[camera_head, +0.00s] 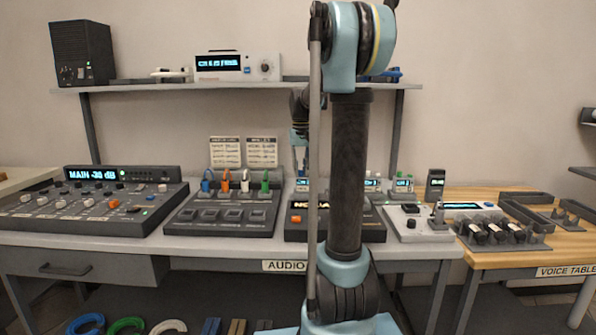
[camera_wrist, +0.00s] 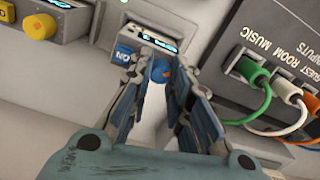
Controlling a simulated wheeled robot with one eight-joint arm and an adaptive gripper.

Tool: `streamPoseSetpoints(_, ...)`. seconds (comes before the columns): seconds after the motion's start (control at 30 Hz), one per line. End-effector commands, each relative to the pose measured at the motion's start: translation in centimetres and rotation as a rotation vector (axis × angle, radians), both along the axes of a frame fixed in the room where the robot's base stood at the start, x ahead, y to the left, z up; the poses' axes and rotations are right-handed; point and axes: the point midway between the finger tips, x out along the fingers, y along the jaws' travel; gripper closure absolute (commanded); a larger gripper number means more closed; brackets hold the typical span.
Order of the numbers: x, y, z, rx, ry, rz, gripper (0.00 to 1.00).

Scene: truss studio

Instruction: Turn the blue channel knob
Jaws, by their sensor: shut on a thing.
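The blue channel knob (camera_wrist: 161,71) sits on a small white unit (camera_wrist: 131,22) with a lit display, in the middle of the wrist view. My gripper (camera_wrist: 161,80) reaches in from below, its two fingers on either side of the knob, and is shut on it. A blue "ON" button or label (camera_wrist: 124,54) is just left of the knob. In the head view my arm covers most of this place; part of a small unit with a display (camera_head: 302,184) shows beside it. The fingertips partly hide the knob's sides.
A grey patch box (camera_wrist: 276,45) with green, white and orange cables stands close on the right in the wrist view. A neighbouring unit has a yellow knob (camera_wrist: 39,25). A mixer (camera_head: 95,205) is at the left of the audio table, under a shelf (camera_head: 240,88).

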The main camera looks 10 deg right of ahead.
Motion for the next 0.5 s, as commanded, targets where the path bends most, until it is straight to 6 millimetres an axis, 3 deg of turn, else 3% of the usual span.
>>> streamPoseSetpoints(0.5,0.03,-0.29,-0.01,-0.001,0.0,-0.081,1.0)
